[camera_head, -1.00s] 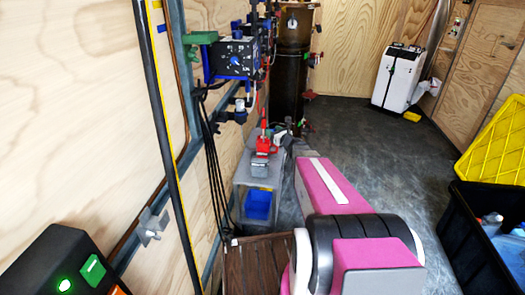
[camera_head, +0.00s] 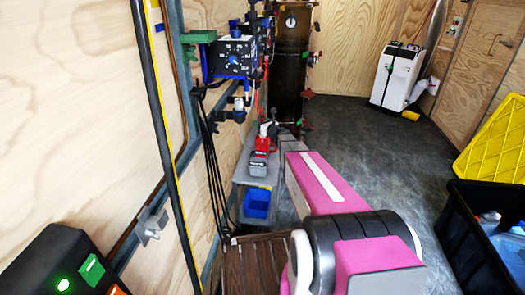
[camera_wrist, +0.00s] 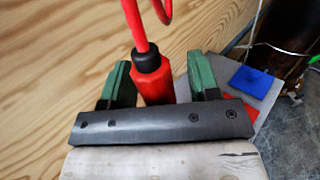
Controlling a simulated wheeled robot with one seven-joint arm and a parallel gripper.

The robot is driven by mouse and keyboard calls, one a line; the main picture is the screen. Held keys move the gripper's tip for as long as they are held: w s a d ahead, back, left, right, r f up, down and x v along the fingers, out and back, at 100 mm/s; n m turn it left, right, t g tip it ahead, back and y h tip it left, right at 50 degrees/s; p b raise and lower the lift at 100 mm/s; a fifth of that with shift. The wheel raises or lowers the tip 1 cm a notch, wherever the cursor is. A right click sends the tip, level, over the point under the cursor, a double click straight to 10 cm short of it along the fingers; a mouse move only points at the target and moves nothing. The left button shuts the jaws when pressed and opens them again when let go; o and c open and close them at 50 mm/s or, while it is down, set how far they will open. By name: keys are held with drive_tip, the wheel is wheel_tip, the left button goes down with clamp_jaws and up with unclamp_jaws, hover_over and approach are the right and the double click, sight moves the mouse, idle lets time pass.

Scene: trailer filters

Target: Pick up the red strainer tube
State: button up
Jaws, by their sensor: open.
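The red strainer tube (camera_wrist: 152,82) shows in the wrist view, with a black collar at its top and a red hose rising from it. My gripper (camera_wrist: 158,62) is open, with one green finger on each side of the tube. The tube's lower end is hidden behind the dark gripper bar. In the head view my arm reaches toward the wall above the grey stand, and the tube cannot be made out clearly there.
The plywood wall (camera_wrist: 50,60) is close beside the tube. A grey stand (camera_head: 241,187) holds a red and grey object (camera_head: 260,155) on top and a blue bin (camera_head: 257,203) below.

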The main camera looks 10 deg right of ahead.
clamp_jaws()
drive_tip(key=shift+r, duration=0.1)
